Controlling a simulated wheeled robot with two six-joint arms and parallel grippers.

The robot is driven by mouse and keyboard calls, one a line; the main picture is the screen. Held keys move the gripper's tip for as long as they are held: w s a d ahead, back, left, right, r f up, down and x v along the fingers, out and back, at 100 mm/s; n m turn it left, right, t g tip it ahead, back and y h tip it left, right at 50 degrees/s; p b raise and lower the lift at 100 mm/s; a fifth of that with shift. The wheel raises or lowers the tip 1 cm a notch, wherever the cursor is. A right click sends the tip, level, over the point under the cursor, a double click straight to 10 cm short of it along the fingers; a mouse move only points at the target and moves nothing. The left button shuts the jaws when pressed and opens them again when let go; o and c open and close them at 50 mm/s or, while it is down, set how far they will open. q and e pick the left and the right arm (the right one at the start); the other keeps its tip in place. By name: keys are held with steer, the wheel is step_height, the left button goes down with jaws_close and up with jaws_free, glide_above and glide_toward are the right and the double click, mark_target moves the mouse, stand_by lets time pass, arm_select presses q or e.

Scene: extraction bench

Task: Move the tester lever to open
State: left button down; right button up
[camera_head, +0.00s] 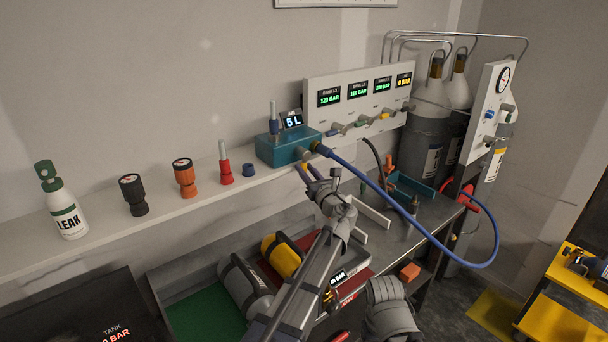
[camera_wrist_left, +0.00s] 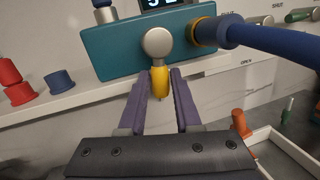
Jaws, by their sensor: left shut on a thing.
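The tester is a teal box (camera_head: 290,148) on the white shelf, with a lit display (camera_head: 292,121) reading 5 L. It fills the top of the left wrist view (camera_wrist_left: 118,50). Its lever has a round silver pivot (camera_wrist_left: 157,42) on the box front and a yellow handle (camera_wrist_left: 160,83) that points down. My left gripper (camera_head: 305,170) is just below the front of the box. In the left wrist view its purple fingers (camera_wrist_left: 158,80) are closed on the yellow handle from both sides. My right gripper is not in view.
A blue hose (camera_head: 400,208) leaves the tester's right side and loops to the right. Red, orange and black fittings (camera_head: 184,178) and a leak bottle (camera_head: 62,205) stand on the shelf to the left. Grey and yellow cylinders (camera_head: 282,256) lie below my left arm.

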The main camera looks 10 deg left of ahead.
arm_select(q)
steer(key=shift+w+d+n, duration=0.15)
steer(key=shift+w+n, duration=0.1)
steer(key=shift+n, duration=0.45)
steer(key=c, duration=0.6)
jaws_free()
steer(key=b+v, duration=0.1)
steer(key=v, duration=0.7)
steer(key=shift+w+f, duration=0.1)
steer(key=shift+f, duration=0.05)
